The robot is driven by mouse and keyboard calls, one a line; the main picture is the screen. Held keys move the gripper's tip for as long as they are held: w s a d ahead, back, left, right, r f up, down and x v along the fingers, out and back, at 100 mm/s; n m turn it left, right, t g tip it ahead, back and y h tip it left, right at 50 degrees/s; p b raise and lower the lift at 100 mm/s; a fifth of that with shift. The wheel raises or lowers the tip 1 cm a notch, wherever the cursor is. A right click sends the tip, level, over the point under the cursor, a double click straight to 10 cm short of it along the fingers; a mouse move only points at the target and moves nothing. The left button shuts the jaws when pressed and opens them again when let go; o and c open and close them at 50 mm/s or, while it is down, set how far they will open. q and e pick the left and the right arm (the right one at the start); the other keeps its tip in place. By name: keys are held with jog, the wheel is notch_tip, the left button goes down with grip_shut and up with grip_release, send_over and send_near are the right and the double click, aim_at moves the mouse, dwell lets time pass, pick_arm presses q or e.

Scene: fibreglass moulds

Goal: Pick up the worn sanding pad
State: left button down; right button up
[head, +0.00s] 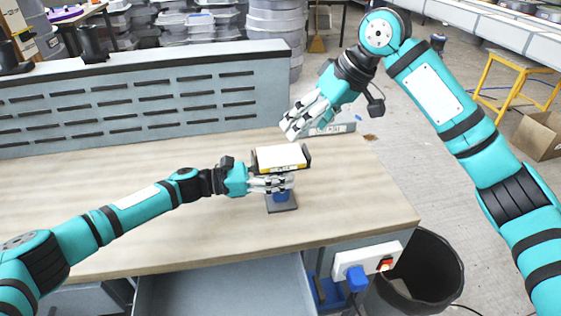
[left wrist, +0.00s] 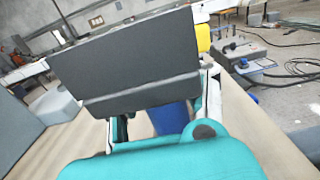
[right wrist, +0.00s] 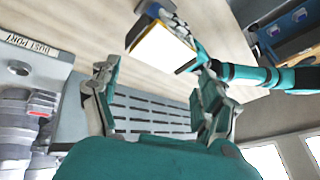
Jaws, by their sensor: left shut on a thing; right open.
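A pad with a pale top and a yellow edge (head: 280,157), which looks like the sanding pad, lies in a dark holder (head: 307,158) with raised ends. Below the holder are a blue part (head: 280,197) and a dark flat base (head: 283,207) on the bench. My left gripper (head: 285,182) is shut just under the holder, around the blue part (left wrist: 170,117); the grey plate (left wrist: 130,60) hides most of the pad there. My right gripper (head: 290,125) is open and empty, above and behind the pad. The pad (right wrist: 163,48) also shows in the right wrist view, beyond its fingers (right wrist: 160,100).
A grey slotted panel (head: 150,100) stands along the back of the wooden bench (head: 350,190). A black bin (head: 420,275) stands below the front right corner. The bench right of the holder is clear.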

jog(key=shift+o, duration=1.4)
jog(key=w+d+m+y, duration=0.1)
jog(key=m, duration=0.2)
jog(key=w+d+f+m+g+y, duration=0.1)
jog(key=m, duration=0.2)
jog(key=w+d+m+g, duration=0.1)
jog(key=m, duration=0.2)
jog(key=shift+f+m+y, duration=0.3)
jog(key=shift+y, duration=0.1)
jog(key=m+g+y, duration=0.3)
jog(key=m+y, duration=0.2)
jog(key=m, duration=0.8)
send_near(283, 154)
jog(key=w+x, duration=0.1)
jog(key=x, duration=0.1)
jog(key=shift+s+x, duration=0.2)
jog(key=shift+x, duration=1.55)
jog(key=shift+s+x, duration=0.25)
jog(key=shift+x, duration=1.55)
jog(key=shift+d+r, duration=0.1)
jog(key=shift+d, duration=0.05)
jog(key=c, duration=1)
